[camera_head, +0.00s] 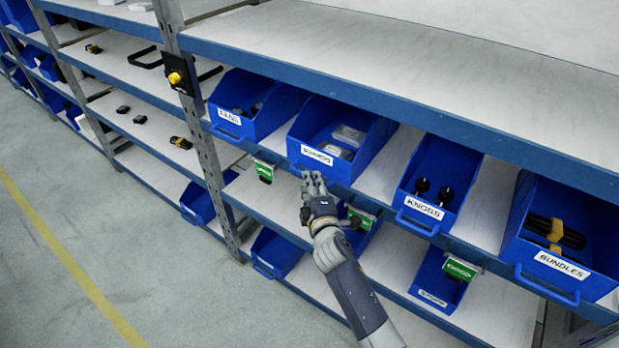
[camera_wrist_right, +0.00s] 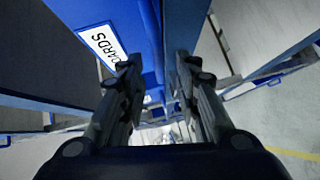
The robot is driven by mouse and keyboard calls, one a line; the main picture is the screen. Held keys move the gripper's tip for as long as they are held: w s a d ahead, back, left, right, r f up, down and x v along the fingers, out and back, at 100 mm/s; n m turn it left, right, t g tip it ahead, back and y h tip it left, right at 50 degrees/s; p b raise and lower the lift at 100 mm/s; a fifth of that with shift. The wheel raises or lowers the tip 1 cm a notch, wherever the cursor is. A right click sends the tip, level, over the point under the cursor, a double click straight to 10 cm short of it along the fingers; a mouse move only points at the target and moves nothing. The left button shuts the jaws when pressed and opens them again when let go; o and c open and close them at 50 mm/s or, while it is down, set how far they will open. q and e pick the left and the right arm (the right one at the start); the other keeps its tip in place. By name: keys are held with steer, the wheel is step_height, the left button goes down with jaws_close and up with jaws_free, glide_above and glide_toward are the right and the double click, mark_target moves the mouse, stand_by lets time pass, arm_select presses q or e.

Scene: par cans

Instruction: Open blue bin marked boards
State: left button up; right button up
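The blue bin marked boards (camera_head: 374,148) sits on the middle shelf, with small pale boxes inside and its label facing out. My right gripper (camera_head: 312,178) is at the bin's front, just below the label, and hides the handle area there. In the right wrist view the bin (camera_wrist_right: 150,38) with its label rises ahead of the fingers. The two fingers (camera_wrist_right: 160,72) stand apart with a gap between them, and part of the blue front shows in that gap. I cannot tell whether they touch it. My left gripper is not in view.
Blue bins stand on both sides: one at left (camera_head: 270,118), knobs (camera_head: 450,170) and bundles (camera_head: 597,275) at right. Green tags (camera_head: 264,170) hang on the shelf's edge. A metal post (camera_head: 208,160) stands at left. Open floor (camera_head: 130,215) lies left.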

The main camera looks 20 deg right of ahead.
steer(key=shift+w+d+f, duration=0.1)
steer(key=shift+w, duration=0.6)
steer(key=shift+w+d+f, duration=0.1)
steer(key=shift+w, duration=0.55)
jaws_close()
